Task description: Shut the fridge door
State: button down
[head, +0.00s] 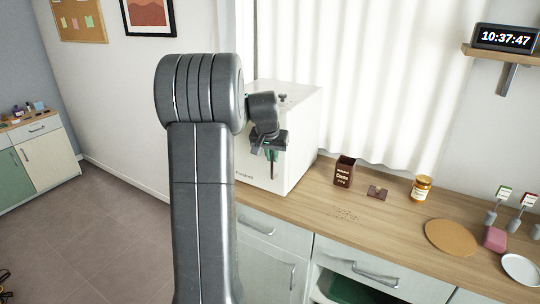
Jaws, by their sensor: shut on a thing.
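A small white box-shaped fridge (300,135) stands on the wooden counter in the head view, behind my arm. Its front, with small lettering low on it, faces me, and my arm hides the left part. I see no clear gap at the door, but I cannot tell for sure whether it is fully shut. My gripper (271,156) is in front of the fridge, pointing down, at an upright handle on the door. It is shut on the handle; the fingertips are small and dark here.
On the counter (370,225) to the right are a brown cocoa box (344,172), a small brown item (377,192), a honey-coloured jar (421,188), a round cork mat (451,237), a pink block (494,238) and a white plate (520,269). A drawer below stands open, with something green inside (350,290).

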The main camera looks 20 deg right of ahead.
jog(key=shift+w+d+r, duration=0.1)
jog(key=shift+r, duration=0.05)
jog(key=c, duration=1.7)
grip_release()
jog(key=shift+o, duration=1)
jog(key=shift+d, duration=0.2)
jog(key=shift+a, duration=0.1)
jog(key=v, duration=1.3)
jog(key=shift+s+r+b, duration=0.2)
jog(key=shift+r+b, duration=0.05)
jog(key=shift+b, duration=0.15)
